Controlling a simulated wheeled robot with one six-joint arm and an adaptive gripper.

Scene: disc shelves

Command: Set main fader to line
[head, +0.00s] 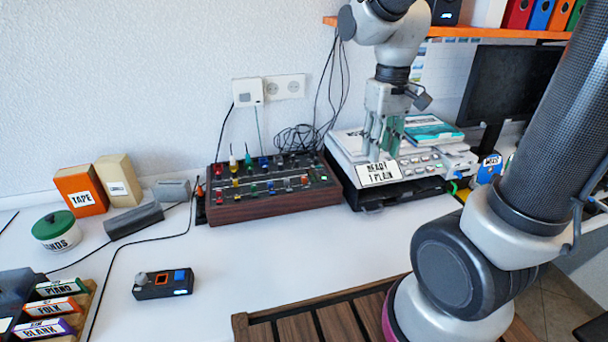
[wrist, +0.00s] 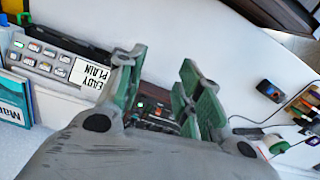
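A wood-sided mixer (head: 285,200) with rows of coloured knobs and sliders stands against the wall in the head view. I cannot tell which slider is the main fader, and no line mark is clear.
Cables hang behind. A small dark box (head: 163,284) lies on the front left of the table; the white surface around it is mostly clear. An orange shelf (head: 485,32) is above right.

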